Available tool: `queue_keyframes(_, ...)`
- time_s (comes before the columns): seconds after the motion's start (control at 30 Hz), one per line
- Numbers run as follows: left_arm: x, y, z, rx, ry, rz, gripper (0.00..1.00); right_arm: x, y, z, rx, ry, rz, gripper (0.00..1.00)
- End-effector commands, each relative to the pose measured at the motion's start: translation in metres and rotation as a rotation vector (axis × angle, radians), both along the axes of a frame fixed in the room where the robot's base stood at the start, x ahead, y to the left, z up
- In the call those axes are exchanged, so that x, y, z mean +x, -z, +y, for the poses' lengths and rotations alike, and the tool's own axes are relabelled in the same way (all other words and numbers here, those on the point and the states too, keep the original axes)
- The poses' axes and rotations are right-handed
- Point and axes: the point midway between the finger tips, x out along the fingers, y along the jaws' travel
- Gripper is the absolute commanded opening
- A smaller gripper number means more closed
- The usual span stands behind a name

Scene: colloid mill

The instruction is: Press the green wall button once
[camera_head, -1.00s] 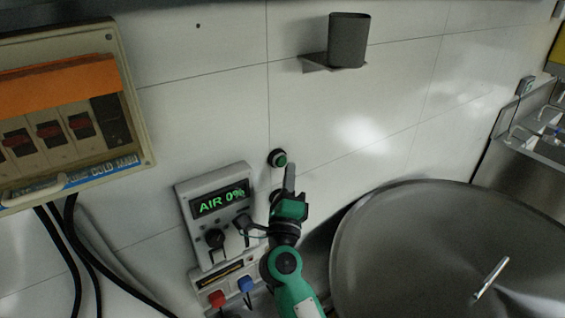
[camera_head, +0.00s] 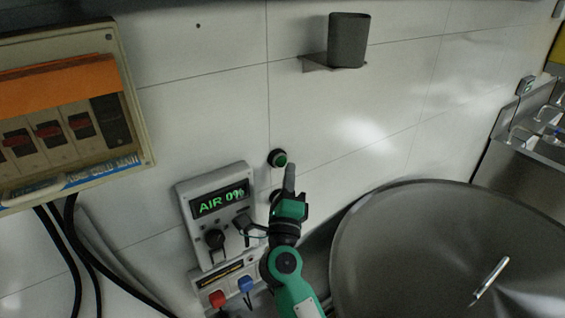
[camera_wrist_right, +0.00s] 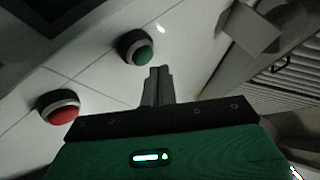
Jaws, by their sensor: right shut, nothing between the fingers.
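The green wall button (camera_head: 279,159) is a round green cap in a dark ring on the white tiled wall, right of the AIR display. It also shows in the right wrist view (camera_wrist_right: 143,54), up and left of my fingertips. My right gripper (camera_head: 289,170) is shut and empty, its fingers pointing at the wall just below and right of the green button. In the right wrist view its closed fingers (camera_wrist_right: 158,72) look apart from the button. The exact gap to the wall is hard to tell. My left gripper is not in view.
A red button (camera_wrist_right: 61,112) sits beside the green one and is mostly hidden behind my gripper in the head view. A grey AIR 0% panel (camera_head: 216,205) is to the left. A breaker box (camera_head: 70,110) hangs further left. A large steel lid (camera_head: 430,250) is at right.

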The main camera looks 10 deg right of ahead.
Motion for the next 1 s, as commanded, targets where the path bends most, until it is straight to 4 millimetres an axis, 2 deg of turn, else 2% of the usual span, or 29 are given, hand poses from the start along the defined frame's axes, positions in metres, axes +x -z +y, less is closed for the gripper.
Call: queue_keyframes(1.0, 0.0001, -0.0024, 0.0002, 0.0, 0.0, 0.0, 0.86, 0.0085, -0.0003, 0.0031, 0.0, 0.0, 0.0, 0.0)
